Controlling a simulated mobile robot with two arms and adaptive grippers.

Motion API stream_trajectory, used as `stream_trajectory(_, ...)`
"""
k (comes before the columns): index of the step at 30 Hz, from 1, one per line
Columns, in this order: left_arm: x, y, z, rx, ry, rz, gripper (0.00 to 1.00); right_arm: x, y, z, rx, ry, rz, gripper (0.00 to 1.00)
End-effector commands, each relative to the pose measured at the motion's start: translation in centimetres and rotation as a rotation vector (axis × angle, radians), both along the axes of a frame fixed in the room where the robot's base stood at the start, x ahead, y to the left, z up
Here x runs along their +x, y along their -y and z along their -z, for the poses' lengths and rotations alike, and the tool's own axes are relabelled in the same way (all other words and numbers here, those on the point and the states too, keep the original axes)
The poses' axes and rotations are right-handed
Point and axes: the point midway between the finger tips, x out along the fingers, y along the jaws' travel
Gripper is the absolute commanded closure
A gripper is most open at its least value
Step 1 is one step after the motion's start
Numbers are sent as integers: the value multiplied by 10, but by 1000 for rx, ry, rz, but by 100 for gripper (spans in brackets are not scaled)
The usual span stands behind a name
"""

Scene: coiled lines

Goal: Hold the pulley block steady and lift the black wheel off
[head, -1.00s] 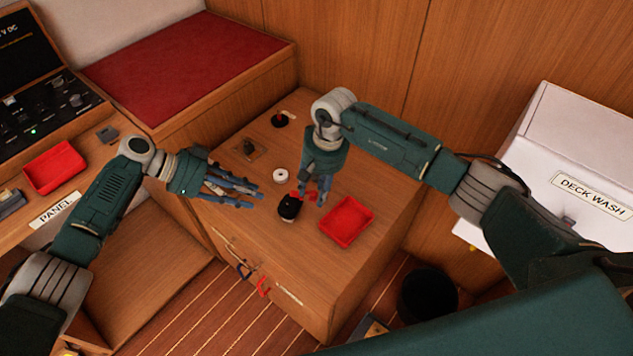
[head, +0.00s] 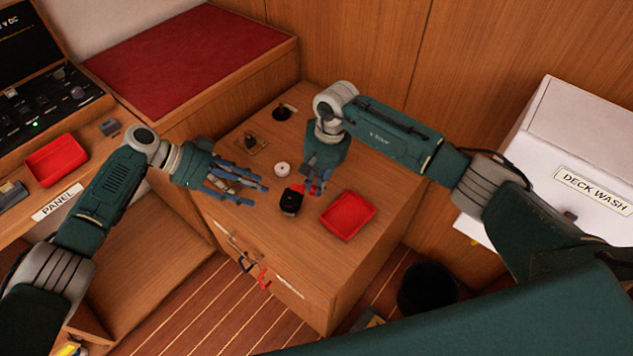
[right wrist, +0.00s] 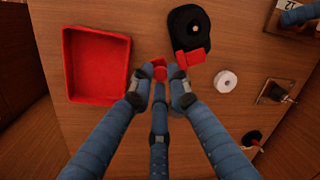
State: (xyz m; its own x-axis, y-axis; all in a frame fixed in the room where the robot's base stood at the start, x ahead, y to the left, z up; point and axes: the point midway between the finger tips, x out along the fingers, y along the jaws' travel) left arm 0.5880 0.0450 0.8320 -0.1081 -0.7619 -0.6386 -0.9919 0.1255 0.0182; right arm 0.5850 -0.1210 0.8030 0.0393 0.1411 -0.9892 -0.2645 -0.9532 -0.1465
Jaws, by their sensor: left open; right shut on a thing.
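A black rounded piece (head: 291,202) with a pale spot on top stands on the wooden cabinet top; it also shows in the right wrist view (right wrist: 190,25). It may be the black wheel; I cannot tell it from the pulley block. My right gripper (head: 315,187) is shut on a small red piece (right wrist: 192,58) beside it. Part of that red piece is hidden between the fingers, and whether it joins the black piece is unclear. My left gripper (head: 250,192) is open, left of the black piece and apart from it. Something pale shows between its fingers, unclear what.
A red tray (head: 333,230) lies right of the black piece and looks empty. A white ring (head: 282,169) sits just behind it. A small dark fitting (head: 251,144) and a black knob-like thing (head: 283,112) stand farther back. The cabinet's front top is clear.

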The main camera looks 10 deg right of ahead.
Motion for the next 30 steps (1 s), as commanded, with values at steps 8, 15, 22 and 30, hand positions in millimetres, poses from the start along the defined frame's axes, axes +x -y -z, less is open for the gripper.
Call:
stream_trajectory(8, -22, 54, -9, 327, -87, 22, 53, 0, 0, 0, 1, 0, -1, 100)
stream_trajectory(15, -18, 81, -30, 634, -37, -135, 53, 0, 0, 0, 0, 0, 0, 100)
stream_trajectory(22, -11, 88, -41, 729, 12, -244, 53, 0, 0, 0, 0, -1, 0, 100)
stream_trajectory(30, -11, 88, -14, 733, 10, -249, 53, 0, 0, 0, 0, -1, -1, 100)
